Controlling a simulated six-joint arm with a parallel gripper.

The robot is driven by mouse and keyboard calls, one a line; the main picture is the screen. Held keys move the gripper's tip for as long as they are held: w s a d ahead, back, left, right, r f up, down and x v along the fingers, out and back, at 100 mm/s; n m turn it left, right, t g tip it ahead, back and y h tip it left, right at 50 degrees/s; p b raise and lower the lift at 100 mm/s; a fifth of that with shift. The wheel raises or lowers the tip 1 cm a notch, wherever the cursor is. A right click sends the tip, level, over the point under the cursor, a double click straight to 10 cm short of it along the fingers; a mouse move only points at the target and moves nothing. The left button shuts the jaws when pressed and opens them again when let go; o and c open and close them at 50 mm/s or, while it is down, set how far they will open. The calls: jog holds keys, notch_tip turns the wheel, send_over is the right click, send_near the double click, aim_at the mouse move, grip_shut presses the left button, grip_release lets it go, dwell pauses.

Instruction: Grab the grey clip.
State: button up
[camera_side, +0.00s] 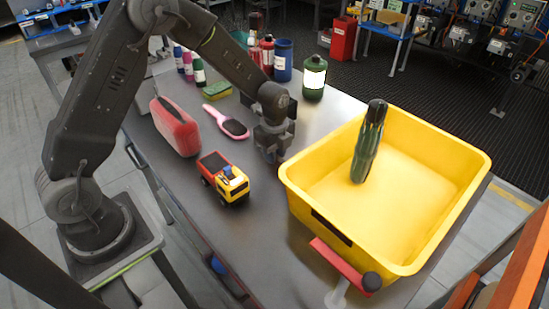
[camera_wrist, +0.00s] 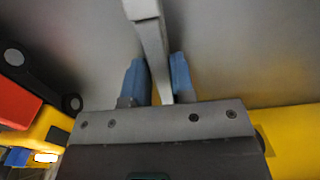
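The grey clip (camera_wrist: 150,38) shows in the wrist view as a long, pale bar with a wider block at its top end. It runs down between the two blue fingers of my gripper (camera_wrist: 160,65). The fingers stand close on either side of it. I cannot tell whether they press on it. In the side view my gripper (camera_side: 272,155) points down, low over the metal table, left of the yellow bin. The clip cannot be made out there.
The yellow bin (camera_side: 294,190) holds a dark green bottle-like object (camera_side: 368,145). Left of my gripper are a toy truck (camera_side: 224,180), a pink brush (camera_side: 228,122) and a red case (camera_side: 175,127). Several bottles stand behind, including a green one (camera_side: 314,80).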

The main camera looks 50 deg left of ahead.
grip_shut()
jog(key=shift+r, duration=0.1)
